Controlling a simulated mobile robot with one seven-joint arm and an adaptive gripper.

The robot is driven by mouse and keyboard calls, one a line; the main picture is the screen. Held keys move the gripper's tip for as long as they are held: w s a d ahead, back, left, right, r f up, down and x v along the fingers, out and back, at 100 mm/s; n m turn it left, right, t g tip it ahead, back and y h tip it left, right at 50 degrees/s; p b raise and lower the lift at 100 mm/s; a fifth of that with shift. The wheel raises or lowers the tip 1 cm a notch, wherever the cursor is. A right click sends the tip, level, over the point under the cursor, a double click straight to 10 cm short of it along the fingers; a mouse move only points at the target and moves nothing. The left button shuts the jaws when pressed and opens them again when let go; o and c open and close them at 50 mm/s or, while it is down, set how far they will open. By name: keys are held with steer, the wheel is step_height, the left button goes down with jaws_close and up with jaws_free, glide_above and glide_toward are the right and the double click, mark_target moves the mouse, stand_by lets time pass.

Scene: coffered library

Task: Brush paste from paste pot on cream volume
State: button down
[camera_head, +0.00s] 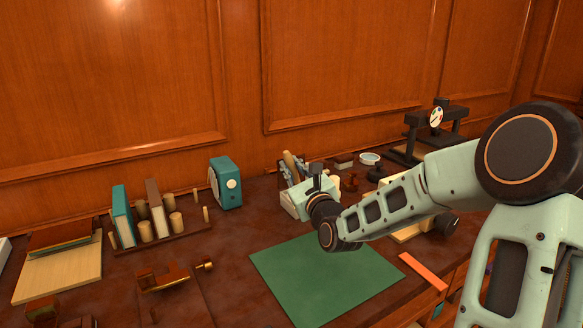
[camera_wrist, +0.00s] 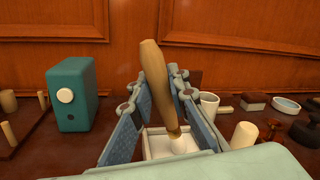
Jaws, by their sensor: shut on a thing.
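My gripper (camera_wrist: 160,88) is shut on a brush (camera_wrist: 154,72) with a tan wooden handle, its handle up and slightly tilted. The brush's pale lower end is over or in an open white square container (camera_wrist: 158,146); whether it touches the inside is unclear. In the head view my gripper (camera_head: 303,178) is at the back of the desk, with the brush handle (camera_head: 289,160) beside it. A white cup (camera_wrist: 209,103) stands right of the fingers; I cannot tell which vessel is the paste pot. A pale cream block (camera_head: 406,236), possibly the cream volume, is partly hidden behind my forearm.
A green mat (camera_head: 318,283) lies clear at the front middle, with an orange strip (camera_head: 423,271) to its right. A teal box (camera_head: 226,183) and a rack with upright books (camera_head: 122,216) stand left. A dark press (camera_head: 437,130) stands back right. The panelled wall is close behind.

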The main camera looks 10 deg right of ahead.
step_height(320, 180, up, 7)
steer(key=p, duration=0.7)
stand_by(0.7)
